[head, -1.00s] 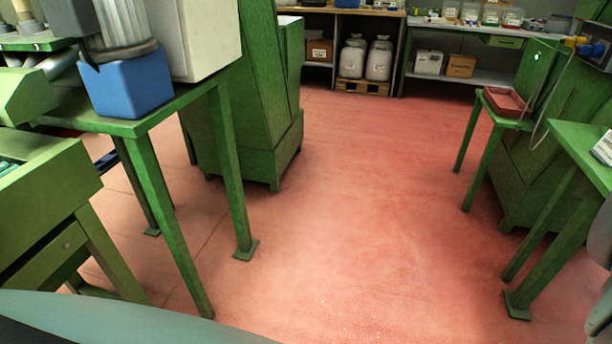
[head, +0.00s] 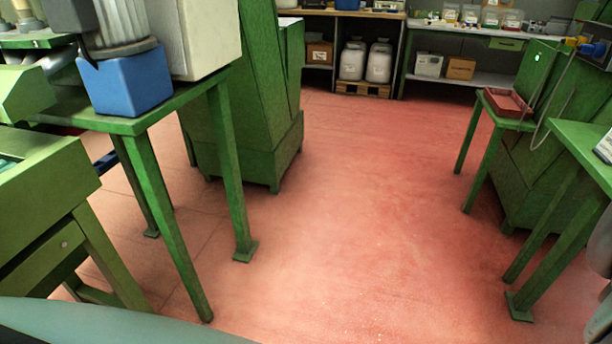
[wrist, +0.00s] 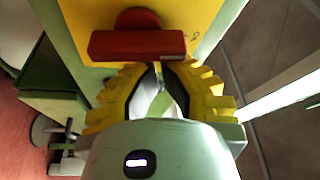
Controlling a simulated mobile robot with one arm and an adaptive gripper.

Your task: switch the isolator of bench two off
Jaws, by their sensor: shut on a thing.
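In the wrist view, the isolator shows as a yellow plate (wrist: 205,18) with a red handle (wrist: 137,44). The handle's bar lies straight across the picture, with a rounded red part behind it. My gripper (wrist: 158,66) has yellow ribbed fingers, whose tips meet the lower edge of the bar. It is shut on the red handle, though the bar hides the exact contact. A gap shows between the fingers nearer the palm. Any on or off marks are too small to read. Neither isolator nor gripper shows in the head view.
In the head view, a green bench (head: 137,127) with a blue block (head: 125,80) stands at left, beside a green machine (head: 262,150). Another green bench (head: 585,140) and a red tray (head: 508,103) are at right. The red floor (head: 350,220) between is clear.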

